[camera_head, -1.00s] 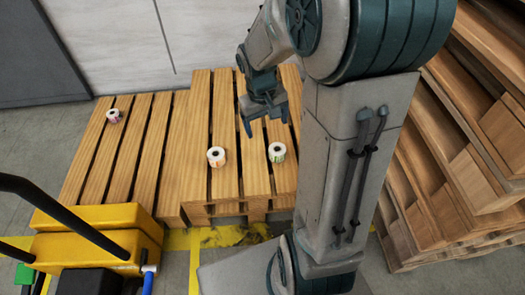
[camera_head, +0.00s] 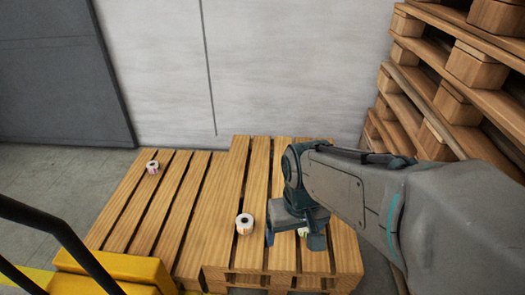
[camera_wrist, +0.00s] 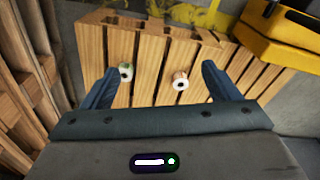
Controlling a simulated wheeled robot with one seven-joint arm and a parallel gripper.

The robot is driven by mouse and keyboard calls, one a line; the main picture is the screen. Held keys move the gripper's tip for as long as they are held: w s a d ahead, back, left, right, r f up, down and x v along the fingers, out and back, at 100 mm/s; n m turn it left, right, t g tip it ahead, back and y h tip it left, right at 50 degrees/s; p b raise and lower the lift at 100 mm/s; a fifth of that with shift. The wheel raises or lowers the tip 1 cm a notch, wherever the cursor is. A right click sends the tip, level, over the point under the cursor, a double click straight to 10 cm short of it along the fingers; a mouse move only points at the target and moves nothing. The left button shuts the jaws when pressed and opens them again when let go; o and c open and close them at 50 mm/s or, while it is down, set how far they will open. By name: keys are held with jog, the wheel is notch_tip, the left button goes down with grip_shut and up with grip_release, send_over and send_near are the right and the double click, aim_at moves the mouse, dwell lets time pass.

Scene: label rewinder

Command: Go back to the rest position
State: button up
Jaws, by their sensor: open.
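My gripper (camera_head: 293,240) hangs over the right part of the wooden pallets in the head view, with its arm reaching in from the right. In the wrist view my gripper (camera_wrist: 155,88) has its two blue fingers spread wide with nothing held between them. One label roll (camera_head: 244,223) stands on the pallet just left of the gripper.
A third roll (camera_head: 152,167) sits at the far left of the pallets (camera_head: 218,205). A tall stack of pallets (camera_head: 455,75) stands at the right. A yellow machine (camera_head: 125,268) with black bars is at the lower left. A pale wall (camera_head: 290,70) closes the back.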

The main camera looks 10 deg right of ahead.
notch_tip(320, 180, up, 31)
jog(key=t+p, duration=0.1)
jog(key=p, duration=2.6)
jog(key=shift+d+r+t+p, duration=0.15)
jog(key=shift+d+t+p, duration=0.05)
jog(key=shift+t+p, duration=0.15)
